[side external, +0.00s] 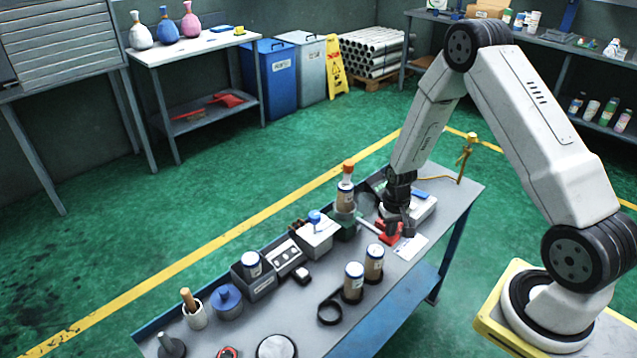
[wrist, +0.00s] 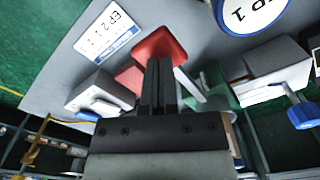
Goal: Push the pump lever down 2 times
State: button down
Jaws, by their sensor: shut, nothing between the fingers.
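The pump lever's red end (side external: 386,235) shows in the side view beside the green pump body (side external: 345,224), with a pale rod between them. My gripper (side external: 404,229) is shut and empty, pointing down close to the red end. In the wrist view the red end (wrist: 158,46) lies directly beyond my gripper's closed fingertips (wrist: 160,70), which cover part of it. The pale rod runs right towards the green body (wrist: 218,88). I cannot tell whether the fingers touch the lever.
A bottle with an orange cap (side external: 346,186) stands at the green body. A white box with a blue knob (side external: 314,237) is left of it. Two labelled canisters stand in front, one of them here (side external: 353,280). A white card (side external: 411,246) lies right of the lever.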

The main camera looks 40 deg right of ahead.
jog(key=shift+w+f, duration=0.15)
jog(key=shift+f, duration=1.75)
jog(key=shift+w+r, duration=0.1)
jog(key=shift+r, duration=0.65)
jog(key=shift+s+r, duration=0.15)
jog(key=shift+r, duration=0.9)
jog(key=shift+s+r, duration=0.1)
jog(key=shift+r, duration=0.9)
jog(key=shift+f, duration=0.2)
jog(key=shift+w+f, duration=0.15)
jog(key=shift+f, duration=2.45)
jog(key=shift+w+r, duration=0.1)
jog(key=shift+r, duration=0.55)
jog(key=shift+s+r, duration=0.2)
jog(key=shift+r, duration=1.95)
jog(key=shift+r, duration=0.1)
